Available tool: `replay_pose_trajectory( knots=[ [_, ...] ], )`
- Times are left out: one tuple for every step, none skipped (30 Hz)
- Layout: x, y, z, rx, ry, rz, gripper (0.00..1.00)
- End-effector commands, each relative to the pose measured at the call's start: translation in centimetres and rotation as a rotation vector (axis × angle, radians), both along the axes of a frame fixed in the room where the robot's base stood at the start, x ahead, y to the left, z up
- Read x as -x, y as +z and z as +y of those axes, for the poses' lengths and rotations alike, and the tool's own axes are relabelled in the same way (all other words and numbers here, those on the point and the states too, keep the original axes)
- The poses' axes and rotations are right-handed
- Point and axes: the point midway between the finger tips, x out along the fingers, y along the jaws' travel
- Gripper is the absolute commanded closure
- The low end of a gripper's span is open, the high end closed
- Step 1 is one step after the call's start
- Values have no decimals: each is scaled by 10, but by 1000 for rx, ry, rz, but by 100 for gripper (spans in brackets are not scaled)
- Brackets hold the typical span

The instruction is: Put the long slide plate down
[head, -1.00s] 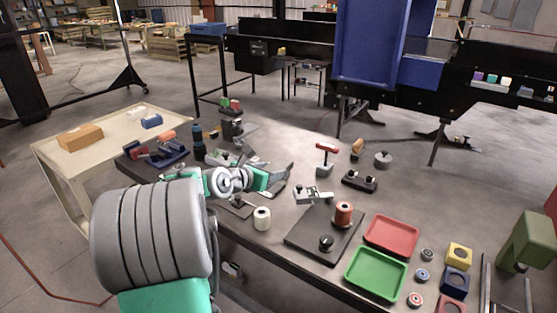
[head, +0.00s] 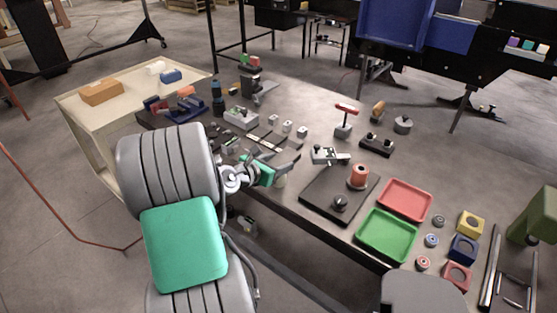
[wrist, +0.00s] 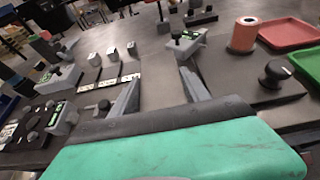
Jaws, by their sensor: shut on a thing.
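My gripper (head: 290,160) is low over the near side of the grey workbench, left of the dark base board. In the wrist view its two fingers (wrist: 160,88) stand apart, with a flat grey surface between them. I take this to be the long slide plate (wrist: 160,98), held between the fingers; its outline blends with the bench and its near end is hidden by the gripper body. I cannot tell whether the plate touches the bench.
Dark strips with pale labels and small grey blocks (head: 287,126) lie just beyond my gripper. The base board (head: 325,199) bears an orange spool (head: 358,176) and a black knob. Red (head: 405,199) and green (head: 386,236) trays stand at right. A cream cart (head: 85,125) stands left.

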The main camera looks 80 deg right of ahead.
Motion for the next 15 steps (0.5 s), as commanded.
replay_pose_trajectory(
  knots=[
    [0, 2, -1, 8, 0, 0, 100],
    [0, 1, -1, 8, 0, 0, 100],
    [0, 0, -1, 7, 0, -1, 100],
    [0, 0, -1, 7, 0, -1, 100],
    [0, -1, -1, 8, 0, 0, 100],
    [0, -2, -1, 8, 0, 0, 100],
    [0, -3, -1, 8, 0, 0, 100],
    [0, -4, -1, 7, 0, -1, 100],
    [0, -5, -1, 7, 0, -1, 100],
    [0, -5, -1, 7, 0, -1, 100],
    [0, -6, -1, 7, 0, -1, 100],
    [0, -7, -1, 7, 0, -1, 100],
    [0, -8, -1, 7, 0, -1, 100],
    [0, -8, -1, 8, 0, 0, 100],
    [0, -8, -2, 8, 0, 0, 100]
  ],
)
